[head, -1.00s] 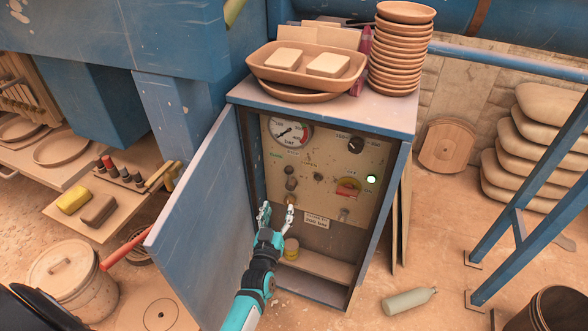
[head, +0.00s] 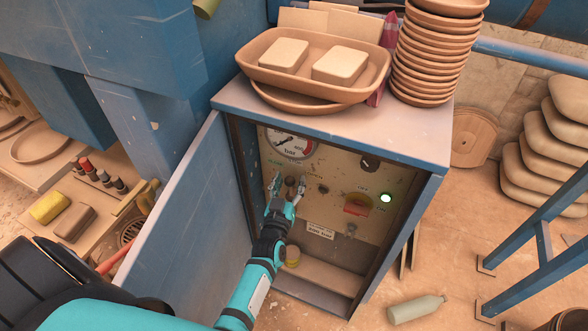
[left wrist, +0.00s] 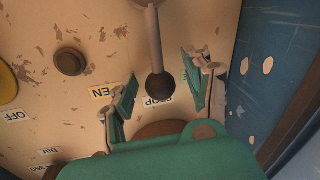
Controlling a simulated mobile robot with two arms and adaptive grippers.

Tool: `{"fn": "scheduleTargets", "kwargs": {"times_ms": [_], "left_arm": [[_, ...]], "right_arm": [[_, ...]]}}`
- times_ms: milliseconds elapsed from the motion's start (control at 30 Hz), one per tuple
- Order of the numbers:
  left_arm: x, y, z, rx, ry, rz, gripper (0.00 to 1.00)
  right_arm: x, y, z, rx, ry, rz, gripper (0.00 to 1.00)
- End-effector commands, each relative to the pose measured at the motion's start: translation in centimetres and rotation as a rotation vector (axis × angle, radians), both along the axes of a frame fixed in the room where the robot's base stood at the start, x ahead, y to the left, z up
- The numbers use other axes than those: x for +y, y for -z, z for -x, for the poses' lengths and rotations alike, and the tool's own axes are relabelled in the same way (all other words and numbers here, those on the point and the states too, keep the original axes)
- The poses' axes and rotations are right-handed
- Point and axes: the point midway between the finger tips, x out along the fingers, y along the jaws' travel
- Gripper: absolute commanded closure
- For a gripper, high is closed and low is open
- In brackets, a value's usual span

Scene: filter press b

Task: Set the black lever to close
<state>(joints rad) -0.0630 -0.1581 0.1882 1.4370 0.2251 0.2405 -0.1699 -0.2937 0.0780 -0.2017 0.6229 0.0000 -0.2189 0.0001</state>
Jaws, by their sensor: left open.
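The black lever (left wrist: 160,86) has a dark ball knob on a grey shaft. In the left wrist view it lies between the two fingers of my left gripper (left wrist: 160,92), with gaps on both sides. In the head view my left gripper (head: 288,184) is inside the open cabinet, at the left of the control panel (head: 325,228). The fingers are apart and partly hide the lever there. My right gripper is out of view.
The blue cabinet door (head: 190,225) stands open to the left of my arm. A tray (head: 262,80) and stacked dishes (head: 430,60) stand on top.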

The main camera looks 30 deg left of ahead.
Motion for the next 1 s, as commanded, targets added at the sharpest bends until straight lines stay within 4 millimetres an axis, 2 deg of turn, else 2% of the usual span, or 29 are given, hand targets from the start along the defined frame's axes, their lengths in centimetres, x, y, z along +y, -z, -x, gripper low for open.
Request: {"fn": "scheduleTargets", "kwargs": {"times_ms": [300,500,700,1000], "left_arm": [[0.0,0.0,0.1,0.001,-0.001,0.001,0.47],[0.0,0.0,0.0,0.001,-0.001,0.001,0.72],[0.0,0.0,0.0,0.001,-0.001,0.0,0.98],[0.0,0.0,0.0,0.001,-0.001,0.0,1.0]], "right_arm": [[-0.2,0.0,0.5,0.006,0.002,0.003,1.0],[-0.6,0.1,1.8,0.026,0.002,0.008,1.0],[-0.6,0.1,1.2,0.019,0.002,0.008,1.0],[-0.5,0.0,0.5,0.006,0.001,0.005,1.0]]}}
